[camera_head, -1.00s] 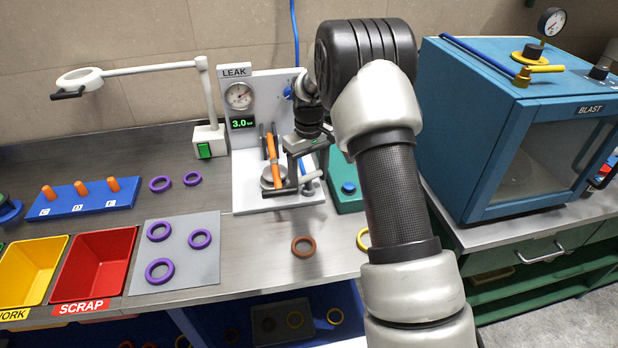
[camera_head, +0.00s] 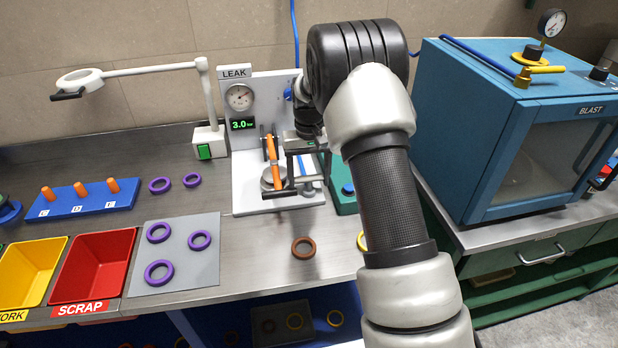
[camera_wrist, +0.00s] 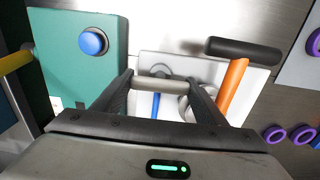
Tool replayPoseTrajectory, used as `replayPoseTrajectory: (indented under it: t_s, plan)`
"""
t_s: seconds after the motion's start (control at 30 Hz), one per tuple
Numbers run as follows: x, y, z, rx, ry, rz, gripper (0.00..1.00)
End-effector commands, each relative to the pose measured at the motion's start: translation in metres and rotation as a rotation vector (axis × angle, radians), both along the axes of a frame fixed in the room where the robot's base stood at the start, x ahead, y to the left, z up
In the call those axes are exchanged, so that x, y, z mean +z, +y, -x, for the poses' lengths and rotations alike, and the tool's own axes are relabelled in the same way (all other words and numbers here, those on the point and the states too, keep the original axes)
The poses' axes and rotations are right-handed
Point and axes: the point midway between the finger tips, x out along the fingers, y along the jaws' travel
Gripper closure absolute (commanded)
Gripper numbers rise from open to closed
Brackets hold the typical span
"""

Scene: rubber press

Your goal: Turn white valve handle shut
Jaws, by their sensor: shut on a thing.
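The white valve handle (camera_wrist: 160,85) is a short pale bar in the wrist view. It lies crosswise between the two dark fingers of my gripper (camera_wrist: 162,78), which is shut on it. A blue line (camera_wrist: 155,106) shows just below the bar. In the head view my gripper (camera_head: 303,168) is at the right part of the white leak-test stand (camera_head: 248,198), and the handle is mostly hidden there. I cannot tell the handle's exact angle.
An orange lever (camera_head: 271,150) with a black grip (camera_wrist: 243,48) is close beside my gripper. A teal box with a blue button (camera_wrist: 93,41) stands on the other side. A brown ring (camera_head: 303,247) lies in front. A blue blast cabinet (camera_head: 480,120) stands at right.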

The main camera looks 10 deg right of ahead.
Motion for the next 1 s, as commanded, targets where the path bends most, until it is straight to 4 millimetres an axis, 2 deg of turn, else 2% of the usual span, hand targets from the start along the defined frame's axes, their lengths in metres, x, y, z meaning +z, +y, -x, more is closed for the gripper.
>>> replayPoseTrajectory:
  t_s: [0.2,0.23,0.33,0.6,0.73,0.87,1.0]
  plan:
    - [0.002,0.0,-0.001,-0.005,-0.004,-0.002,0.57]
    - [0.002,0.0,-0.001,-0.006,-0.004,-0.002,0.33]
    - [0.002,0.0,-0.001,-0.005,-0.004,-0.002,0.16]
    - [0.001,0.0,0.0,-0.002,-0.002,-0.001,0.16]
    - [0.007,0.0,-0.001,-0.002,-0.003,-0.001,0.16]
    - [0.027,0.0,-0.002,-0.002,-0.006,-0.001,0.16]
    - [0.06,0.0,-0.002,-0.002,-0.007,-0.002,0.16]
